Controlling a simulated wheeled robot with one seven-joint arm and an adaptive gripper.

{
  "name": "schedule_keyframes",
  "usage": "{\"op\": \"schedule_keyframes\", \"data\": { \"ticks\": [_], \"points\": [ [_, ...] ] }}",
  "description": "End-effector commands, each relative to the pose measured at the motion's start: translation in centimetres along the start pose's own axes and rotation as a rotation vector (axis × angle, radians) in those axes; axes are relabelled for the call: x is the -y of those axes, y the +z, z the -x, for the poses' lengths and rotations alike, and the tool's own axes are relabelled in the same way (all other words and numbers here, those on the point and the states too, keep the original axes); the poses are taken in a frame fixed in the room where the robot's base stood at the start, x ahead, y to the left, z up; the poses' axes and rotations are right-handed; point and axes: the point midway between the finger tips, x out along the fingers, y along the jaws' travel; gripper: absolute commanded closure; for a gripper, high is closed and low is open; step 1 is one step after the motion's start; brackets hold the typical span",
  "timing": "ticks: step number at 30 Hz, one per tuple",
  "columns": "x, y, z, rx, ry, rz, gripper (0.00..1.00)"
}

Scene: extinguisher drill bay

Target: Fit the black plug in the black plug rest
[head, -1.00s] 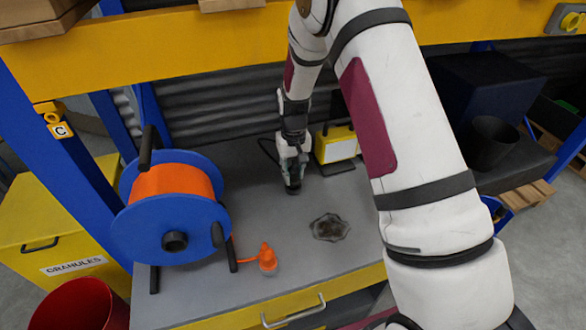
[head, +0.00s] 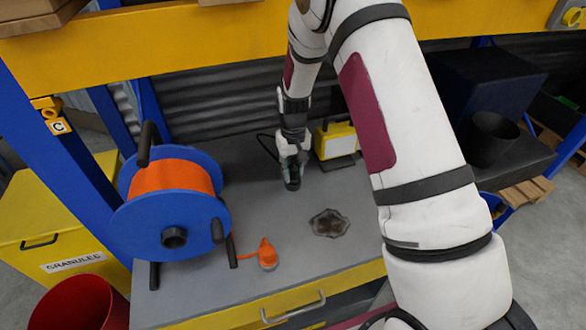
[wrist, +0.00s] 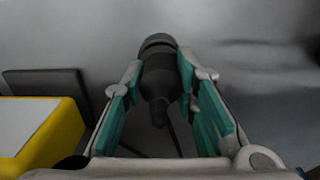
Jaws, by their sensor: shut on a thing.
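My gripper (head: 291,178) is low over the grey bench top, left of the yellow lamp. In the wrist view, my gripper (wrist: 160,72) has its teal finger pads on either side of the black plug (wrist: 158,88), closed on it. The plug's wide end points away from the wrist and its narrow end points back toward it, with a thin dark cable beside it. In the head view, the plug (head: 292,185) shows only as a small dark end below the fingers. I cannot make out a separate black plug rest in either view.
The yellow lamp (head: 336,141) stands just right of my gripper and also shows in the wrist view (wrist: 40,128). A blue reel with orange cable (head: 172,178) stands left, its orange plug (head: 267,256) on the bench.

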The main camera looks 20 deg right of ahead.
Motion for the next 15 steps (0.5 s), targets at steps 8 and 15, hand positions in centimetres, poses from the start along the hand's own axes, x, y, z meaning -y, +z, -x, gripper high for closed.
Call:
{"op": "schedule_keyframes", "data": {
  "ticks": [8,15],
  "points": [
    [-0.01,0.01,-0.55,0.001,0.000,0.000,1.00],
    [-0.01,0.02,-0.97,0.001,0.000,0.000,1.00]
  ]
}}
